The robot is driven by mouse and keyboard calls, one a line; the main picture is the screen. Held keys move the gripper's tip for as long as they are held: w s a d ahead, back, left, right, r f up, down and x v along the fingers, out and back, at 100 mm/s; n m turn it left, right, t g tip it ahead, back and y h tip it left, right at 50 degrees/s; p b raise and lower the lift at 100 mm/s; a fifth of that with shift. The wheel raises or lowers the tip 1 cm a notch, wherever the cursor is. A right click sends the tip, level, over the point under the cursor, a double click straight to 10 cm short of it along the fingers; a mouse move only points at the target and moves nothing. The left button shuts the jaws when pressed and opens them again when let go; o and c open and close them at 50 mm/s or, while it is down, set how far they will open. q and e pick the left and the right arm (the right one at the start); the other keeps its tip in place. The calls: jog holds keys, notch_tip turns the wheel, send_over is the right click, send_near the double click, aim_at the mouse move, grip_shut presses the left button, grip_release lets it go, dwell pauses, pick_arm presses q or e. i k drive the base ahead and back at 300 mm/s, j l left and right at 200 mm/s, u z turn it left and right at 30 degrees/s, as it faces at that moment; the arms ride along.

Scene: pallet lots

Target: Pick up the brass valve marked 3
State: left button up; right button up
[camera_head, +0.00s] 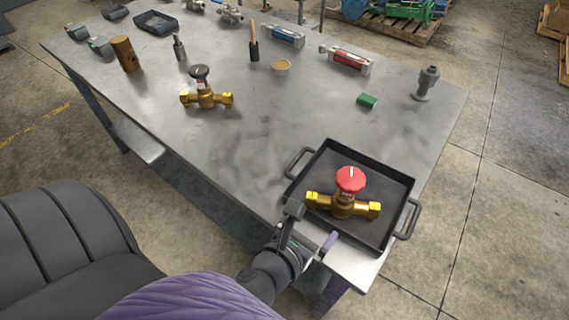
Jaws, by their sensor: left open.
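A brass valve with a red knob (342,205) and yellow end caps lies in a black tray (385,232) with two side handles, at the table's near right corner. A second brass valve with a black knob (206,98) stands on the table left of centre. I cannot read a number on either valve. My left gripper (311,228) is open and empty at the near left edge of the tray, just short of the red-knobbed valve. I cannot tell whether it touches the tray. My right gripper is not in view.
The metal table (240,150) is clear between the two valves. A pallet (388,22) stands behind.

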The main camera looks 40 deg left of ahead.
aim_at(205, 98)
jog(key=u, duration=1.75)
